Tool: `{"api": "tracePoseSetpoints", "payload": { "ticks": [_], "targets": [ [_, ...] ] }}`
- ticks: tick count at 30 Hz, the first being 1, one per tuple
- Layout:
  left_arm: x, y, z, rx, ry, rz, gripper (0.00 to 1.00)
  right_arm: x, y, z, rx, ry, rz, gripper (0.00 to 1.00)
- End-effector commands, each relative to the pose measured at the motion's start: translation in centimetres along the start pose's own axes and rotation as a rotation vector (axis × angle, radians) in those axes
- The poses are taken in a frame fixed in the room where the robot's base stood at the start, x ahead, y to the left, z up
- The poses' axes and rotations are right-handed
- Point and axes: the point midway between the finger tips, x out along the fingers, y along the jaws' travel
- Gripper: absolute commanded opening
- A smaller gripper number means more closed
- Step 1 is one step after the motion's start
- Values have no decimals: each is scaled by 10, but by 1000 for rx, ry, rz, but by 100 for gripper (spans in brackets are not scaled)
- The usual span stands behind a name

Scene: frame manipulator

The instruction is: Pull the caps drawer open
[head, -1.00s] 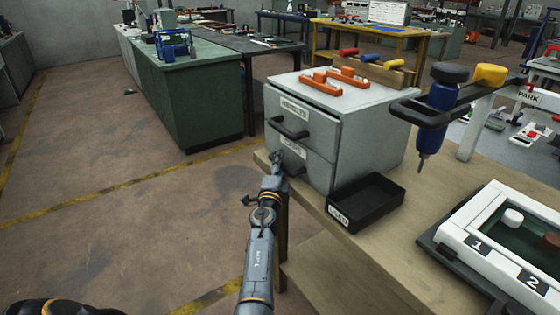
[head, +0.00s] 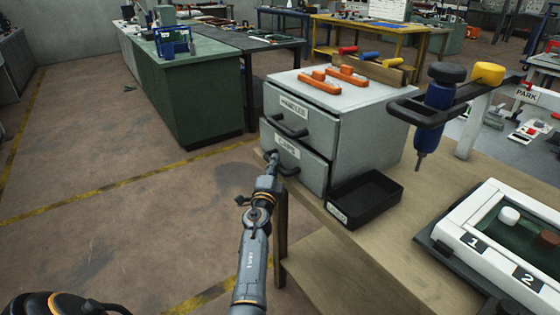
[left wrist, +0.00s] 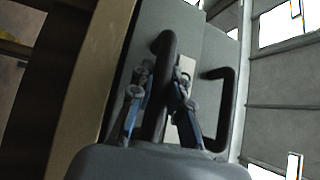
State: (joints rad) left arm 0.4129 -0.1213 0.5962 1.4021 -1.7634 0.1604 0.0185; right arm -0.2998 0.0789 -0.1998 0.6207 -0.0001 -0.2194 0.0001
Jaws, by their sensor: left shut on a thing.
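The caps drawer (head: 312,172) is the lower drawer of a grey two-drawer cabinet (head: 372,135). Its front stands slightly out from the cabinet body. My left gripper (head: 271,158) is shut on the caps drawer's dark handle (head: 287,170). In the left wrist view, the fingers of my left gripper (left wrist: 158,95) sit on both sides of that handle (left wrist: 164,60). The upper drawer (head: 302,122), labelled handles, has its own dark handle, which also shows in the left wrist view (left wrist: 228,100). My right gripper is not in view.
Orange handles (head: 320,82) lie on the cabinet top near a wooden rack (head: 380,70). A black tray (head: 365,198) stands right beside the cabinet on the wooden bench (head: 400,235). A blue screwdriver hangs in a black holder (head: 415,112). The floor (head: 130,220) left of the bench is clear.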

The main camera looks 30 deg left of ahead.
Motion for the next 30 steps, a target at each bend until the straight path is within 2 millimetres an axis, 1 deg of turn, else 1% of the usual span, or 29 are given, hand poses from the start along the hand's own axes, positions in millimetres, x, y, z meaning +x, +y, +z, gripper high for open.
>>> {"api": "tracePoseSetpoints", "payload": {
  "ticks": [1, 5, 9, 18, 24, 30],
  "targets": [
    [-7, -4, 8, 7, -3, 4, 0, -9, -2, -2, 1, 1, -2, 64],
    [-27, -10, 28, 7, -2, 6, 0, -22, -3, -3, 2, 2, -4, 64],
    [-53, -16, 53, 7, -2, 6, 0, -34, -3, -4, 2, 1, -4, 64],
    [-102, -27, 102, 5, -2, 4, 0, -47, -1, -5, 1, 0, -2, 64],
    [-124, -33, 125, 3, -3, 3, 0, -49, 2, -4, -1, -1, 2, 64],
    [-135, -36, 136, 3, -3, 2, 0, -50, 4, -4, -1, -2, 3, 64]
  ]
}}
